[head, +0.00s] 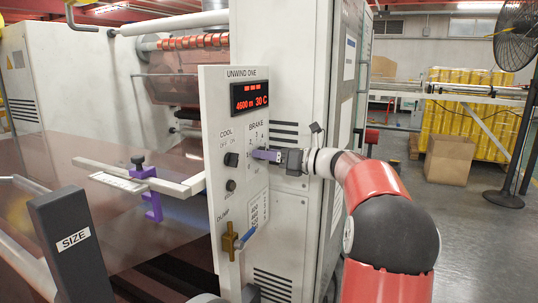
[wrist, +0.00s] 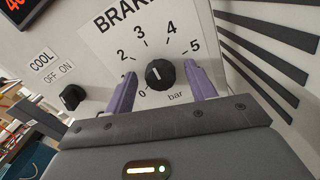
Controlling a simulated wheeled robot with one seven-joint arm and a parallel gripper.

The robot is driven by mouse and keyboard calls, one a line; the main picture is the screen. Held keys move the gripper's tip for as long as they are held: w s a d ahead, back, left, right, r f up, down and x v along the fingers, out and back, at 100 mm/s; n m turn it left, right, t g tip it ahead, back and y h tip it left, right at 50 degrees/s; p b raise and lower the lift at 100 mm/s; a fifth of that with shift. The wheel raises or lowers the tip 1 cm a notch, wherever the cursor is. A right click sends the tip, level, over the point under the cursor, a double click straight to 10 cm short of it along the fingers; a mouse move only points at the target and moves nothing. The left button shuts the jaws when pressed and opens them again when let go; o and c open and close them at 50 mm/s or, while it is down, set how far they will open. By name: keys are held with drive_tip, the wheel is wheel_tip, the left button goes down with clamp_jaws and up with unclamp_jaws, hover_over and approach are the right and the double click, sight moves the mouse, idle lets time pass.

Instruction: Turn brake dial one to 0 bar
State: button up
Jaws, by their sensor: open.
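The brake dial (wrist: 160,75) is a black round knob with a short white mark, on a white label reading BRAKE and bar. The mark points roughly up, toward the 3. I see 0 at lower left, then 2, 3, 4 and 5; the 1 is hidden, apparently by a finger. My gripper (wrist: 160,70) is open, with one purple finger on each side of the knob and visible gaps between. In the head view, my gripper (head: 254,154) is at the panel (head: 217,115) and covers the dial.
The cool switch (head: 231,159), also in the wrist view (wrist: 72,97), is left of the dial. A red display (head: 250,96) is above. Below are a black knob (head: 231,185) and the brass dump valve (head: 232,241). Vent slots lie to the right.

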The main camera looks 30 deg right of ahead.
drive_tip(key=shift+c, duration=0.5)
drive_tip(key=c, duration=0.9)
drive_tip(key=shift+n, duration=0.4)
drive_tip(key=shift+f+n+b, duration=0.2)
drive_tip(key=shift+n+b, duration=7.2)
drive_tip(key=shift+n, duration=4.4)
